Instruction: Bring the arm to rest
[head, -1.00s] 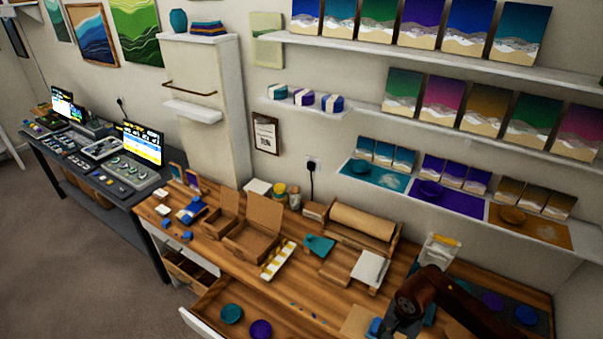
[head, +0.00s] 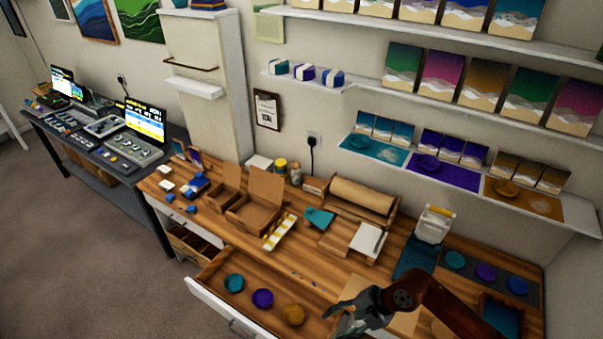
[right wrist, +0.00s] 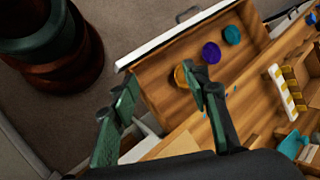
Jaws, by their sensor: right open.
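My right gripper (head: 350,318) is open and empty near the front edge of the wooden workbench (head: 330,258), at the bottom of the head view. Its two green fingers stand apart in the right wrist view (right wrist: 160,112), with nothing between them. An open drawer (head: 215,272) lies to its left, holding a teal disc (head: 234,283), a purple disc (head: 263,298) and an ochre disc (head: 293,315). In the right wrist view the ochre disc (right wrist: 180,76) is partly behind a finger. My left gripper does not show.
A dark mat with coloured discs (head: 486,272) and a white dispenser (head: 432,224) stand on the bench at right. Open cardboard boxes (head: 252,215) and a paper roll (head: 362,196) stand further back. Shelves of panels line the wall. Open floor (head: 100,240) lies at left.

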